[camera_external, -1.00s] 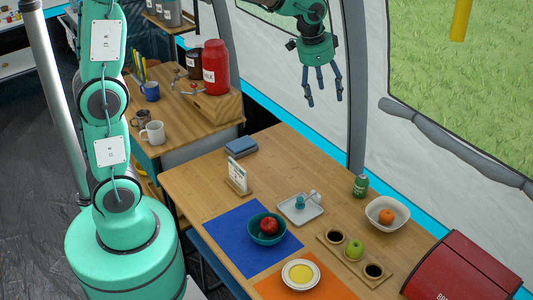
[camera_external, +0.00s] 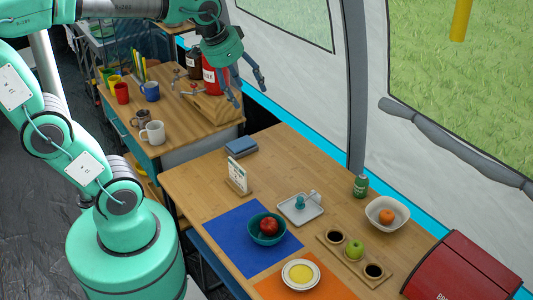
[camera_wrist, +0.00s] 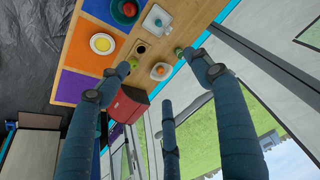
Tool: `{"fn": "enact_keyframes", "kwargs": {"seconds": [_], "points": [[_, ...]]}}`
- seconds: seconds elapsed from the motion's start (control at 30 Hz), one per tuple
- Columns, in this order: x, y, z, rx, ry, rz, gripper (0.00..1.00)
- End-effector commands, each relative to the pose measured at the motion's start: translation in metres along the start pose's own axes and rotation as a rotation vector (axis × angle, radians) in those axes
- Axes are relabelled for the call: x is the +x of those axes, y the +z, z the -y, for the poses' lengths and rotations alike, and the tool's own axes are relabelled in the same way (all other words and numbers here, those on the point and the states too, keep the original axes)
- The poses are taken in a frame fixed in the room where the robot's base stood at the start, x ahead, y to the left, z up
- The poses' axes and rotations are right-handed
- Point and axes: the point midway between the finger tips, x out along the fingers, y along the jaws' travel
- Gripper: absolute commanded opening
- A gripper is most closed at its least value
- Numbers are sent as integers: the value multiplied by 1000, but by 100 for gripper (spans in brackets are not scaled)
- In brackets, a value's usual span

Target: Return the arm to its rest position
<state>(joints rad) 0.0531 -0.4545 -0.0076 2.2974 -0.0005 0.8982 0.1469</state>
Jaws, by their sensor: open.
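My gripper (camera_external: 247,88) is open and empty, held high in the air above the far end of the table, in front of the tent wall and beside the red dispenser (camera_external: 215,75). My teal arm is bent, reaching from its base at the left across the top of the external view. In the wrist view my spread fingers (camera_wrist: 160,110) show with nothing between them, and the table lies beyond them.
The wooden table (camera_external: 200,185) holds a teal bowl (camera_external: 256,238) with a red apple, a plate (camera_external: 300,287), a white bowl (camera_external: 375,223) with an orange, a green can (camera_external: 360,185) and a sign (camera_external: 239,172). A side counter (camera_external: 185,125) holds mugs. A red box (camera_external: 465,270) stands at lower right.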

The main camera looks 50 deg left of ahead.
Motion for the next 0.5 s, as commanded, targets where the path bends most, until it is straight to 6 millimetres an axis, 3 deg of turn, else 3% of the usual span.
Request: {"fn": "enact_keyframes", "kwargs": {"seconds": [0.3, 0.5], "points": [[-14, 72, 1, -116, -19, -51, 65], [-16, 104, -1, -170, -27, -73, 65]]}}
